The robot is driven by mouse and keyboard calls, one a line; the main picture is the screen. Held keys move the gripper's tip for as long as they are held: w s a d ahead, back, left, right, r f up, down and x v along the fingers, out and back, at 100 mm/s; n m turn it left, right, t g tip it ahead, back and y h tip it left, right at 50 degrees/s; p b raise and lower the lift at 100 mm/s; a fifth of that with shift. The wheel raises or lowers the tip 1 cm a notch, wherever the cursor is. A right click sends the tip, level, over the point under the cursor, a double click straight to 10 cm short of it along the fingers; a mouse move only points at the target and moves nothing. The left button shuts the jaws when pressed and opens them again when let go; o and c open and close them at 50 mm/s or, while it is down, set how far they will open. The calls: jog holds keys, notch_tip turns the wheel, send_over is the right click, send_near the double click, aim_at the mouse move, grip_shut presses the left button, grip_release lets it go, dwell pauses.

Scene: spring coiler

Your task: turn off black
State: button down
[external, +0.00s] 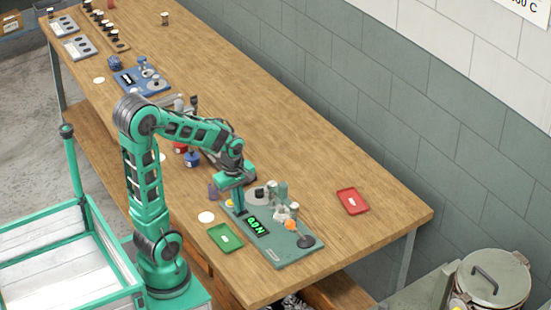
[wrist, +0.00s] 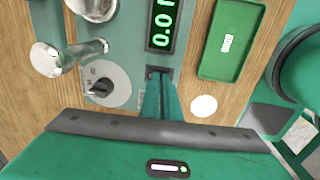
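A green machine panel (external: 280,253) lies at the near end of the table. It bears a lit green display (external: 258,227), which also shows in the wrist view (wrist: 162,24). A small dark switch-like part (wrist: 160,72) sits just below the display in the wrist view, partly hidden by my fingertips. My gripper (wrist: 159,80) has its green fingers together, with nothing seen between them. Its tips are at or just above that part; I cannot tell if they touch. A grey dial with a black knob (wrist: 101,87) is left of the fingers. A black round part (external: 305,241) is at the panel's right end.
A green tray (external: 225,238) and a white disc (external: 206,217) lie beside the panel. Metal posts and an orange knob (external: 290,225) rise from it. A red tray (external: 352,201) lies to the right. The table's middle right is clear.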

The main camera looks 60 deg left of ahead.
jog(key=shift+s+r, duration=0.1)
jog(key=shift+r, duration=0.05)
notch_tip(320, 180, up, 14)
jog(key=s, duration=0.1)
jog(key=shift+s+f, duration=0.2)
jog(key=shift+s, duration=0.15)
dwell(0.5)
jog(key=shift+w+d+r, duration=0.1)
jog(key=shift+w+d, duration=0.15)
jog(key=shift+w, duration=0.5)
jog(key=f, duration=0.4)
jog(key=w+f, duration=0.1)
jog(key=f, duration=0.9)
jog(key=shift+w, duration=0.35)
